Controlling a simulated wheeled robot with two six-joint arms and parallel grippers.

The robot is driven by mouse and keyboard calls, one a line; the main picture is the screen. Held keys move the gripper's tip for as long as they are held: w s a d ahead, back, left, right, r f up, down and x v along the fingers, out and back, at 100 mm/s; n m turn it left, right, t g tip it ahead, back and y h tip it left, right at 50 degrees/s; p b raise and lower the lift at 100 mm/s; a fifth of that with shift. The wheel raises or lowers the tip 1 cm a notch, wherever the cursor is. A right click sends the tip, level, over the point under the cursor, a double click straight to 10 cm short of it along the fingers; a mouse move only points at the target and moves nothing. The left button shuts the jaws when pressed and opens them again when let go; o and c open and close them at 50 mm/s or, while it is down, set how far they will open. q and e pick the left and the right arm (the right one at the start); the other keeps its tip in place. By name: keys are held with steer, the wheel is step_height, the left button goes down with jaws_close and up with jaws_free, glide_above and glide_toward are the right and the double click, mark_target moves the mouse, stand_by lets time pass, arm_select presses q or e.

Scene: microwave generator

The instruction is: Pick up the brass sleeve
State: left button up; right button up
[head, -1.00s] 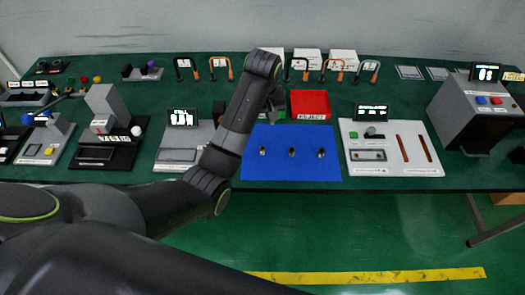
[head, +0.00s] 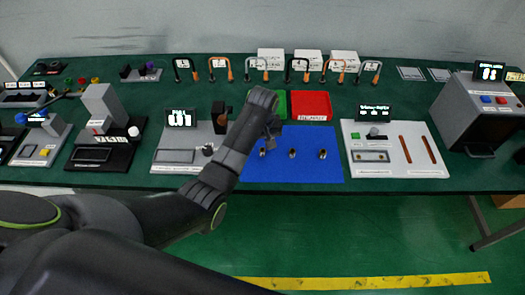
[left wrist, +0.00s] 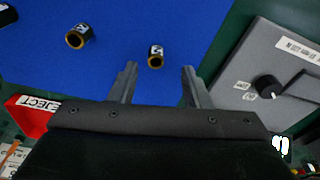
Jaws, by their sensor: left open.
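Three small dark sleeves stand in a row on the blue mat (head: 312,173): left (head: 262,153), middle (head: 292,153) and right (head: 322,154). In the left wrist view two show brass-coloured rims and white labels: the head view's left sleeve (left wrist: 156,57) and the middle one (left wrist: 77,37). The third is only partly in that view, at its left edge. My left gripper (left wrist: 159,72) is open and empty, with the left sleeve just beyond and roughly between its fingertips, apart from them. In the head view my left gripper (head: 271,129) is above the mat's upper left. My right gripper is not in view.
A red reject tray (head: 311,104) and a green tray (head: 281,106) stand behind the mat. A grey device with a knob (head: 180,157) is close on the left, and a white panel (head: 391,165) on the right. The mat's front part is clear.

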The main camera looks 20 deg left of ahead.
mark_target(262, 150)
arm_select(q)
steer(key=shift+w+d+f+p, duration=0.1)
steer(key=shift+w+f+p, duration=0.1)
steer(key=shift+f, duration=0.95)
steer(key=shift+w+f+p, duration=0.15)
steer(key=shift+w+f, duration=0.05)
steer(key=shift+f, duration=0.95)
steer(key=shift+c, duration=0.2)
jaws_close()
